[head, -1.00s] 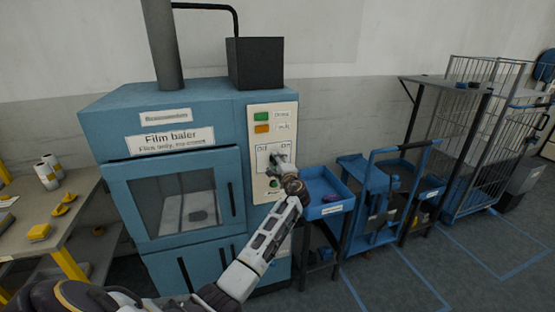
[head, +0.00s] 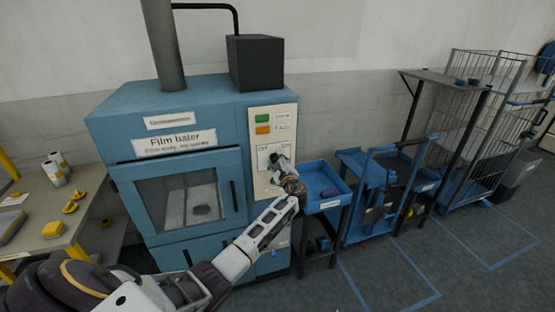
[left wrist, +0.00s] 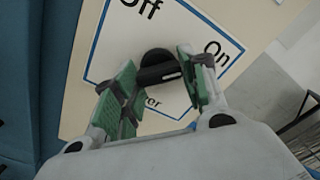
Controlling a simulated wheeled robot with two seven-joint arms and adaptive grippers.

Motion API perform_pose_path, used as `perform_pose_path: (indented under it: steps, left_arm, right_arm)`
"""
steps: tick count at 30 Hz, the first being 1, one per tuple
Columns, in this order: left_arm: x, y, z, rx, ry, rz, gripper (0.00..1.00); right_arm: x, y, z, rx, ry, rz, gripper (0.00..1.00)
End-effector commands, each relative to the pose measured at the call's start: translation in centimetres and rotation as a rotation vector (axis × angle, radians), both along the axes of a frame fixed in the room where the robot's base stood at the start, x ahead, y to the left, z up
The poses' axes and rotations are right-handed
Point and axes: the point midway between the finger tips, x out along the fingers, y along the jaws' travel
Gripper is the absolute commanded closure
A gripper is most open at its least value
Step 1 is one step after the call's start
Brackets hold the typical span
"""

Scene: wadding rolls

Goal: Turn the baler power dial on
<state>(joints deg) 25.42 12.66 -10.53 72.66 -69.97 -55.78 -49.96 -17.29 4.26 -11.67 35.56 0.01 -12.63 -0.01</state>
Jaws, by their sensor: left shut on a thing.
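The blue film baler (head: 110,122) stands left of centre in the head view, with a cream control panel (head: 287,119) on its right front. The black power dial (left wrist: 155,62) shows in the left wrist view on a white plate with a blue border and the labels Off and On. A white mark sits near the right end of its grip bar, on the On label's side. My left gripper (head: 277,160) is at the panel; its green fingers (left wrist: 160,85) are shut on the dial, one on each side. In the head view the gripper hides the dial. My right gripper is not in view.
A green button (head: 262,118) and an orange button (head: 263,130) sit above the dial plate. A blue tray stand (head: 330,203) is close to the panel's right, with a blue cart (head: 365,215) beyond. A bench (head: 30,233) with rolls stands at left.

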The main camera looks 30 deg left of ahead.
Motion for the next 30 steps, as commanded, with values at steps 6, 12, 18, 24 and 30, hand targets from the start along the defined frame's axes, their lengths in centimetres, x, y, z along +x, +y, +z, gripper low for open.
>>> perform_pose_path:
  steps: [6,12,18,24,30]
  left_arm:
    - [0.0,-0.1,-0.2,0.028,0.039,-0.001,0.81]
    - [0.0,-0.1,-0.3,0.036,0.047,-0.001,0.81]
    - [0.0,-0.1,-0.3,0.036,0.047,-0.001,0.81]
    - [0.0,-0.1,-0.2,0.037,0.046,-0.001,0.39]
    - [0.0,0.0,-0.1,0.036,0.044,0.0,0.36]
  right_arm:
    - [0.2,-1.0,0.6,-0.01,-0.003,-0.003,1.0]
    - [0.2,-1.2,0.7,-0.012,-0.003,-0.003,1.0]
    - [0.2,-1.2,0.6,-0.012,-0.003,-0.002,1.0]
    - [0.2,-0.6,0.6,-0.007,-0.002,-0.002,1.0]
    - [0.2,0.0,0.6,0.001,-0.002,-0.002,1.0]
